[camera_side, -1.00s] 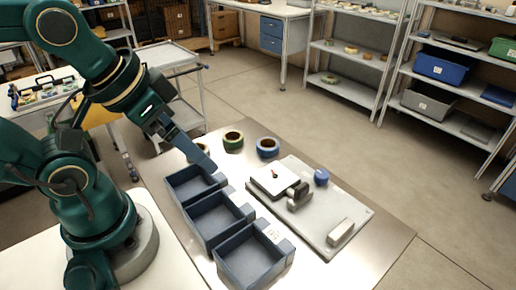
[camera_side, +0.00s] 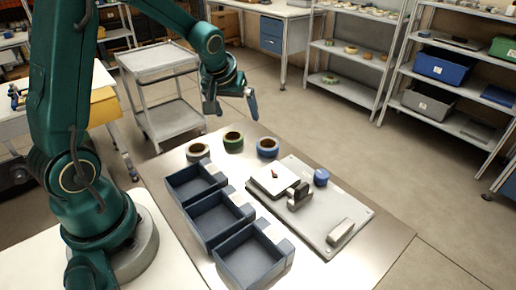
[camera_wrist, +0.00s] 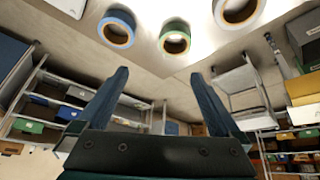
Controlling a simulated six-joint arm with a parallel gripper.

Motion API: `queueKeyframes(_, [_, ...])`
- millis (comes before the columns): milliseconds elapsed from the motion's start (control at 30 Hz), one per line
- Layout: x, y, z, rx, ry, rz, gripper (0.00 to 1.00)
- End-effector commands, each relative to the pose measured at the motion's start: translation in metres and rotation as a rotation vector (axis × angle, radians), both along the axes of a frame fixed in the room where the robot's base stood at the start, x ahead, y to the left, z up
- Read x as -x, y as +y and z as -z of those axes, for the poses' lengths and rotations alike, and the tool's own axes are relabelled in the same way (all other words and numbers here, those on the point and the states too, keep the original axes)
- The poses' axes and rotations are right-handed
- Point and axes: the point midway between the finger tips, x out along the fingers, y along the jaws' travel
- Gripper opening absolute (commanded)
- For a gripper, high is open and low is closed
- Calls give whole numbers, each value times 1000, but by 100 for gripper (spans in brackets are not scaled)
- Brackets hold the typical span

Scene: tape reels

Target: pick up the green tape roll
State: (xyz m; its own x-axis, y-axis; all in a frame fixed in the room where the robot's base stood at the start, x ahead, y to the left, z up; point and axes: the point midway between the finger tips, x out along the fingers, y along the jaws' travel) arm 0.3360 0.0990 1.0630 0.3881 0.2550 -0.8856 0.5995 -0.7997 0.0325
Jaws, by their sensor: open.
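The green tape roll (camera_side: 233,149) lies flat near the far edge of the metal table, between a pale roll (camera_side: 198,158) and a blue roll (camera_side: 268,154). In the wrist view the green roll (camera_wrist: 174,24) sits at the top centre, with the blue roll (camera_wrist: 117,14) left of it and the pale roll (camera_wrist: 240,27) right, cut by the frame edge. My gripper (camera_side: 231,108) is open and empty, raised above and beyond the rolls, apart from them. In the wrist view its two fingers (camera_wrist: 160,76) are spread, below the green roll in the picture.
Three dark blue bins (camera_side: 213,232) stand in a row nearer my base. A grey board (camera_side: 318,236) on the right carries a white block, a dark fixture and a small blue item (camera_side: 321,177). A trolley (camera_side: 165,118) stands beyond the table.

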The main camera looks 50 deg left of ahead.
Motion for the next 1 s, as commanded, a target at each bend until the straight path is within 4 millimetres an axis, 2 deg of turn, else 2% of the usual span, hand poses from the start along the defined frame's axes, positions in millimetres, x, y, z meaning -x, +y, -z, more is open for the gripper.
queueKeyframes(33, [2, 6, 13, 8, 32, -14, 100])
queueKeyframes(133, [8, 11, 28, 23, 72, -34, 100])
queueKeyframes(267, [11, 15, 39, 31, 94, -46, 100])
queueKeyframes(600, [1, 24, 70, 30, 94, -45, 100])
queueKeyframes(800, [-3, 27, 81, 30, 92, -46, 100])
queueKeyframes(1000, [-3, 27, 82, 30, 90, -46, 100])
